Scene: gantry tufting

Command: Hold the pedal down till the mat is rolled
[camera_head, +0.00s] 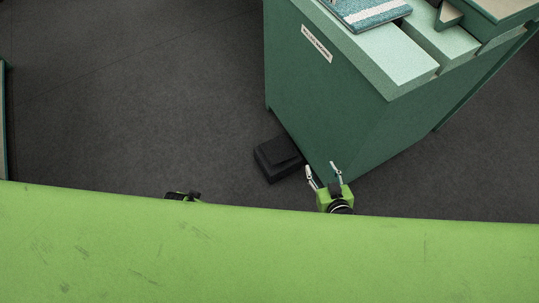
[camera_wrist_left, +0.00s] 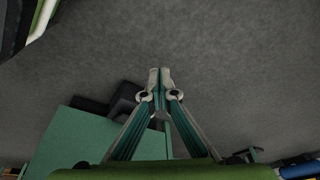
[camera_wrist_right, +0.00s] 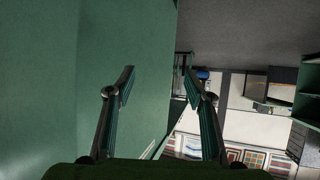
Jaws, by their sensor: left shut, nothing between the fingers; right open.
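A black pedal (camera_head: 278,158) lies on the dark floor against the foot of the green machine cabinet (camera_head: 330,110). It also shows as a black block in the left wrist view (camera_wrist_left: 123,101), partly hidden by the gripper and the cabinet. A teal and white striped mat (camera_head: 370,12) lies on the cabinet's top and is cut off by the frame edge. My right gripper (camera_head: 323,171) is open and empty, just right of the pedal and near the cabinet's lower corner. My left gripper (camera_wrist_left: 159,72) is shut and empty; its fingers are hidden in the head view.
My green body covers the bottom of the head view. Open floor (camera_head: 130,100) lies left of the cabinet. In the right wrist view, the cabinet's green side (camera_wrist_right: 60,70) fills the left, with shelving (camera_wrist_right: 309,90) at the far right.

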